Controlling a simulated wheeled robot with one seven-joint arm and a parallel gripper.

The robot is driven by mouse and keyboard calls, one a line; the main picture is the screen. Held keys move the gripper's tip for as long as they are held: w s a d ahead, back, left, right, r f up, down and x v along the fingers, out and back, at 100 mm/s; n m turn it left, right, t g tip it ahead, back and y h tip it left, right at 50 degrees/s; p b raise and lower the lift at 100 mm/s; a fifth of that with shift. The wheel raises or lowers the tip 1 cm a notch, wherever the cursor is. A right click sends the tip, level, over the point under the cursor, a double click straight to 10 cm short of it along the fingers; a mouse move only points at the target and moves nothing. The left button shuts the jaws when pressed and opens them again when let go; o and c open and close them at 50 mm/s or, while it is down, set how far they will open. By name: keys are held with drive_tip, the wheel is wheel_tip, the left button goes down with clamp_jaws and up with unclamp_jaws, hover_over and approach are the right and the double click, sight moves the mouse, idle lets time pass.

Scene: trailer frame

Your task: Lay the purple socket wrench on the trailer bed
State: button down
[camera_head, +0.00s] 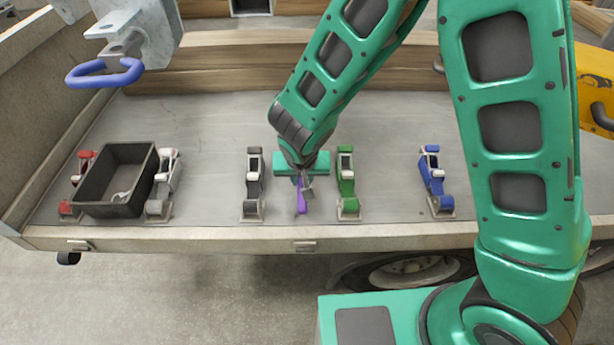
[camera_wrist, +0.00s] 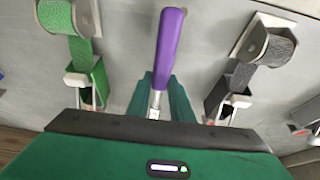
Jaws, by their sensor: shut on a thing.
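The purple socket wrench (camera_head: 301,197) is in my gripper (camera_head: 303,181), over the trailer bed (camera_head: 220,125) near its front edge. In the wrist view its purple handle (camera_wrist: 168,45) points away from the gripper and its metal shaft runs between the fingers (camera_wrist: 157,98). My gripper is shut on the wrench. The gripper is between a black ratchet strap (camera_head: 253,185) and a green ratchet strap (camera_head: 346,185). I cannot tell whether the wrench touches the bed. The wrench's far end is hidden by the gripper.
A black bin (camera_head: 117,181) stands at the left between a red strap (camera_head: 78,185) and a grey strap (camera_head: 163,185). A blue strap (camera_head: 435,182) is at the right. The bed behind the straps is clear.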

drive_tip(key=shift+f, duration=0.8)
drive_tip(key=c, duration=0.8)
unclamp_jaws()
drive_tip(key=shift+o, duration=0.2)
drive_tip(key=o, duration=0.6)
drive_tip(key=shift+c, duration=0.2)
drive_tip(key=v, duration=1)
drive_tip(key=shift+s+r, duration=0.1)
drive_tip(key=shift+r, duration=0.2)
drive_tip(key=shift+s, duration=0.1)
